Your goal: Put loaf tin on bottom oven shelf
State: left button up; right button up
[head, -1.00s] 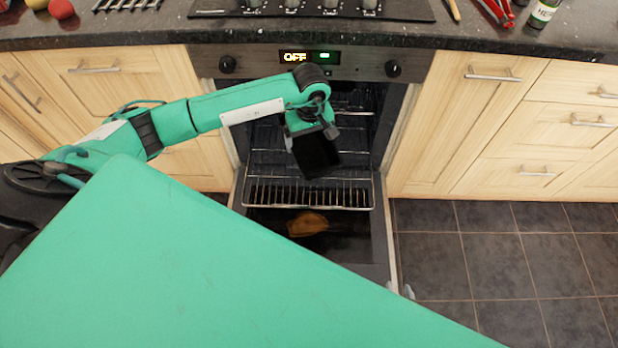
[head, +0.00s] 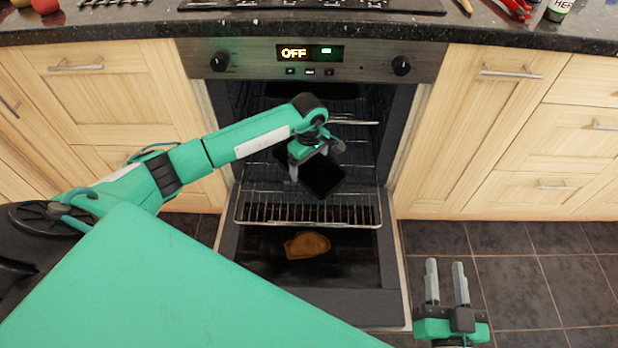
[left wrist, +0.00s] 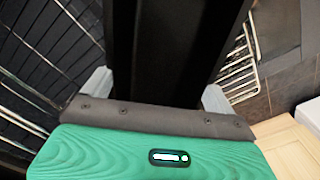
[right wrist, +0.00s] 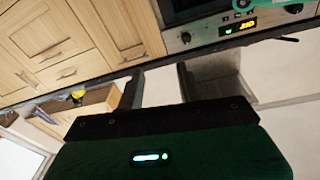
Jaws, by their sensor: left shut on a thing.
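The black loaf tin (head: 322,178) is held by my left gripper (head: 318,162) inside the open oven (head: 310,105), tilted in the picture. The left wrist view shows the dark tin (left wrist: 180,50) filling the space between the fingers. A wire shelf (head: 255,208) is pulled out low in the oven, below and in front of the tin; I see a gap between them in the picture but cannot tell the height. My right gripper (head: 447,283) is open and empty at the lower right, over the floor.
The oven door (head: 260,270) is folded down, with a brown item (head: 307,245) seen on it or reflected in it. Another rack (head: 355,122) sits higher in the oven. Wooden cabinets (head: 500,120) flank the oven. The tiled floor (head: 520,290) at right is clear.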

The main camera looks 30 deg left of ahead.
aim_at(309, 175)
pick_arm(q)
notch_tip(309, 175, down, 4)
jog(key=shift+f+b, duration=0.1)
jog(key=shift+b, duration=0.3)
jog(key=shift+f, duration=0.25)
pick_arm(e)
jog(key=r+t, duration=0.1)
jog(key=d+r+t, duration=0.1)
jog(key=r, duration=0.1)
jog(key=w+r, duration=0.1)
jog(key=shift+d+r+t, duration=0.15)
jog(key=shift+r+t, duration=0.15)
jog(key=shift+t, duration=0.1)
pick_arm(q)
jog(key=shift+f, duration=0.1)
jog(key=o, duration=0.9)
pick_arm(e)
jog(key=shift+d+r, duration=0.1)
jog(key=shift+r, duration=0.25)
jog(key=shift+w, duration=0.1)
